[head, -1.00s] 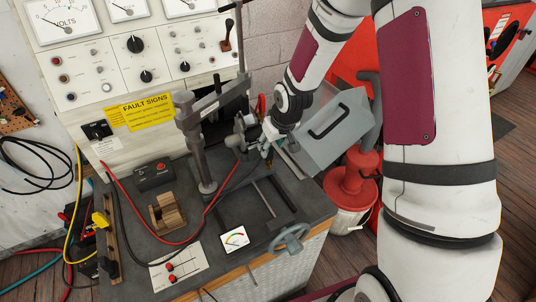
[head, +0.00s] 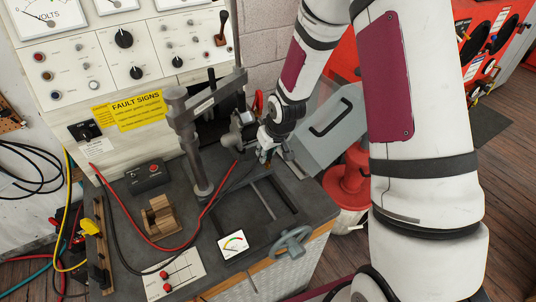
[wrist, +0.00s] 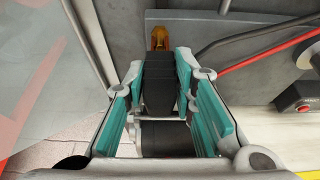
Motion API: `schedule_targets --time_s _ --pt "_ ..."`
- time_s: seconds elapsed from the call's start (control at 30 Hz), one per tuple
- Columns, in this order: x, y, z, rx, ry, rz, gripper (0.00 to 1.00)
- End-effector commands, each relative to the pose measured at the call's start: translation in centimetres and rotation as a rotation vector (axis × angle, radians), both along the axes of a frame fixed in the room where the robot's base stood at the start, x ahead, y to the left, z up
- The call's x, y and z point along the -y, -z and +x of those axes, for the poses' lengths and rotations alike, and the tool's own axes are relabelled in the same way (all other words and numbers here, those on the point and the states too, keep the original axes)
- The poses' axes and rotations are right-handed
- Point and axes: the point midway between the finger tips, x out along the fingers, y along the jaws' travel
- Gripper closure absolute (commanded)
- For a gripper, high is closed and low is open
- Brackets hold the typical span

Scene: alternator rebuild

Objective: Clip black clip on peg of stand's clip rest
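My gripper (wrist: 160,85) has teal pads on both sides of the black clip (wrist: 158,88) and appears shut on it. The clip's orange-copper tip (wrist: 159,38) points away from my gripper, toward a grey surface. In the head view my gripper (head: 269,152) is low over the back right of the dark bench top (head: 215,262), right of the grey post (head: 190,145). A black lead runs left from near it. A wooden strip (head: 95,232) with a yellow piece and dark upright pieces stands at the bench's left edge. I cannot tell whether it is the clip rest; no peg is clear.
A red lead (head: 212,205) loops across the bench. A wooden block (head: 163,216), a small meter (head: 233,244), a switch box (head: 148,175) and a handwheel (head: 292,240) stand there. The gauge panel (head: 120,55) rises behind. A grey lidded box (head: 325,130) is close on the right.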

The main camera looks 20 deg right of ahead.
Motion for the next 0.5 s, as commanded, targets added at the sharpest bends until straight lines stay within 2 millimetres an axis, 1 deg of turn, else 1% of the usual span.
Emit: schedule_targets --time_s 0.4,0.5 --pt "0.00 -0.03 0.01 0.000 0.000 0.000 0.92" --pt "0.01 -0.31 0.00 0.001 0.000 0.000 0.92"
